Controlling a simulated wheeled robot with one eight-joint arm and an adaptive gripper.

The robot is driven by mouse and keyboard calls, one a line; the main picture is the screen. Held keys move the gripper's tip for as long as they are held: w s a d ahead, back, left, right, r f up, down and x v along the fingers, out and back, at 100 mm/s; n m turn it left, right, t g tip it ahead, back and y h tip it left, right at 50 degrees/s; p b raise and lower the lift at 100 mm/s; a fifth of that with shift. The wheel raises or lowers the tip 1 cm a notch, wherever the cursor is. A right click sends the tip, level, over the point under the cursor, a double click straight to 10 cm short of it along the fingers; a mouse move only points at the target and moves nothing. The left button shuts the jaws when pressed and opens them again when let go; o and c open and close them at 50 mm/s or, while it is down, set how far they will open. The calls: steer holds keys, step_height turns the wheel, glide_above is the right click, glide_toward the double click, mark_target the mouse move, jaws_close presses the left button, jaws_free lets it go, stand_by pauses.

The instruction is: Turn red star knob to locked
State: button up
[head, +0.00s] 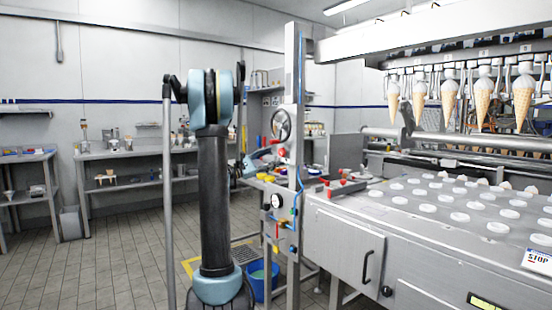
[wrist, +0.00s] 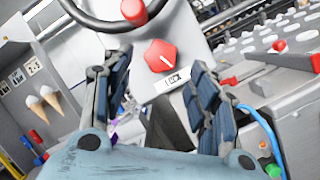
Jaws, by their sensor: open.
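The red star knob (wrist: 161,56) shows in the wrist view on a light grey panel, with a white pointer line slanting down to the right. A small white label plate (wrist: 174,80) sits just below it; its lettering is too small to read surely. My gripper (wrist: 159,72) is open, one dark finger on each side of the knob's lower area. The fingers look apart from the knob, and nothing is between them. In the head view a small red spot, probably the knob (head: 281,152), shows on the steel post below the handwheel, beside my gripper (head: 262,156).
A dark handwheel (wrist: 100,20) with a red grip (wrist: 133,10) lies just above the knob. Red clamp handles (wrist: 285,57) stand to the right. The steel post (head: 295,110) carries hoses and a gauge. A cone machine (head: 410,215) fills the right side.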

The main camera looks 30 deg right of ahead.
mark_target(280, 154)
steer(key=shift+x, duration=2)
steer(key=c, duration=1.1)
